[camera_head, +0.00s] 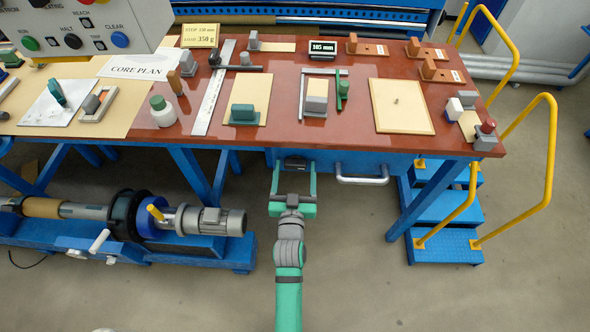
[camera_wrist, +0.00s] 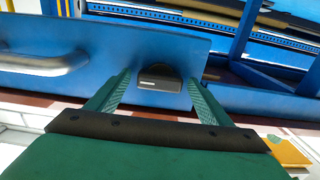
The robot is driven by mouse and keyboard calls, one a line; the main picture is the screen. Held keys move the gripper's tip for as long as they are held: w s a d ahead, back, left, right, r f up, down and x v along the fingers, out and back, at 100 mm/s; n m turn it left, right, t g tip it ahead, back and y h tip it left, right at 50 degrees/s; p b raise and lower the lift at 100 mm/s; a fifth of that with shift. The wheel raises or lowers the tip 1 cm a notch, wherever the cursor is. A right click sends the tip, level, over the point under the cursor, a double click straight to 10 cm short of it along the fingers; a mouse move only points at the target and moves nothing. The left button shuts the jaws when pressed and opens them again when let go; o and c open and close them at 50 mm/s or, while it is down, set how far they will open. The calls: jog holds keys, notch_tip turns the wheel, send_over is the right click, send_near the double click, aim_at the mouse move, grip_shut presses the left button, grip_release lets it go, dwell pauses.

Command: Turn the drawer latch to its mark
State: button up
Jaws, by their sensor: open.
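The drawer latch (camera_wrist: 158,78) is a dark grey block with a small white mark on the blue drawer front (camera_wrist: 105,50). In the head view the latch (camera_head: 294,163) sits under the table's front edge, left of the drawer handle. My green gripper (camera_head: 294,176) is open in front of it, with one finger on each side. In the wrist view my gripper (camera_wrist: 158,84) has its fingers spread either side of the latch, with gaps visible. I cannot tell how deep the fingertips reach. The target mark cannot be made out.
The silver drawer handle (camera_head: 362,180) sticks out right of the latch; it also shows in the wrist view (camera_wrist: 40,63). The red-brown tabletop (camera_head: 365,68) above bears several blocks and fixtures. Blue steps (camera_head: 445,245) stand to the right, a winder motor (camera_head: 215,221) to the left.

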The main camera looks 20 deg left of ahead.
jog(key=c, duration=1)
jog(key=shift+c, duration=0.2)
jog(key=shift+n, duration=0.3)
jog(key=n, duration=0.3)
jog(key=shift+n, duration=0.4)
jog(key=n, duration=0.4)
jog(key=shift+n, duration=0.3)
jog(key=n, duration=0.4)
jog(key=shift+n, duration=2.5)
